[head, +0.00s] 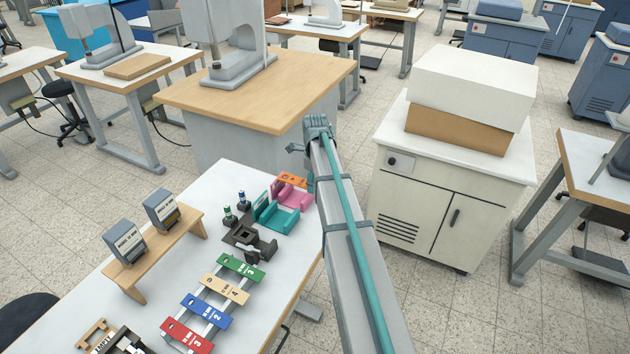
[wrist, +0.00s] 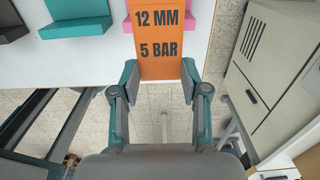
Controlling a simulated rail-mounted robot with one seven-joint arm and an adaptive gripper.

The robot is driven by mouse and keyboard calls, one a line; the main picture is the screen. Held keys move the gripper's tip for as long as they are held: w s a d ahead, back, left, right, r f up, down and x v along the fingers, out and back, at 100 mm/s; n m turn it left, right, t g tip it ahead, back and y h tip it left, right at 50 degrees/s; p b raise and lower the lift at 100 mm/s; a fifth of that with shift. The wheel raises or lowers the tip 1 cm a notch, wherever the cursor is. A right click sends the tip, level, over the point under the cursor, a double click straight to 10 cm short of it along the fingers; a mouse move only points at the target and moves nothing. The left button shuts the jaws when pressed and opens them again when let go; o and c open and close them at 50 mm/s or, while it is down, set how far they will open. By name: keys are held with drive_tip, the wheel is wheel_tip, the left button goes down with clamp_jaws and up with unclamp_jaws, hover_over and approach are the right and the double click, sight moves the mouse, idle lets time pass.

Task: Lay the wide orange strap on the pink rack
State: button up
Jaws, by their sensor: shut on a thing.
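The wide orange strap (wrist: 161,40), marked "12 MM" and "5 BAR", is held at its near end between the fingertips of my gripper (wrist: 160,75). In the head view the strap (head: 291,180) shows beside the upper part of the pink rack (head: 290,198). In the wrist view pink parts (wrist: 203,14) show on both sides of the strap, which covers the middle of the rack. I cannot tell whether the strap touches the rack. In the head view my arm hides most of my gripper.
A teal rack (head: 273,216) stands close to the left of the pink one on the white table (head: 150,262). Several coloured straps, such as the green one (head: 241,266), lie on rails nearer. A cream cabinet (head: 447,200) stands to the right.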

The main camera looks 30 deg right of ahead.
drive_tip(key=shift+f+b, duration=0.75)
drive_tip(key=shift+f, duration=1.45)
drive_tip(key=o, duration=1)
wheel_tip(320, 180, up, 12)
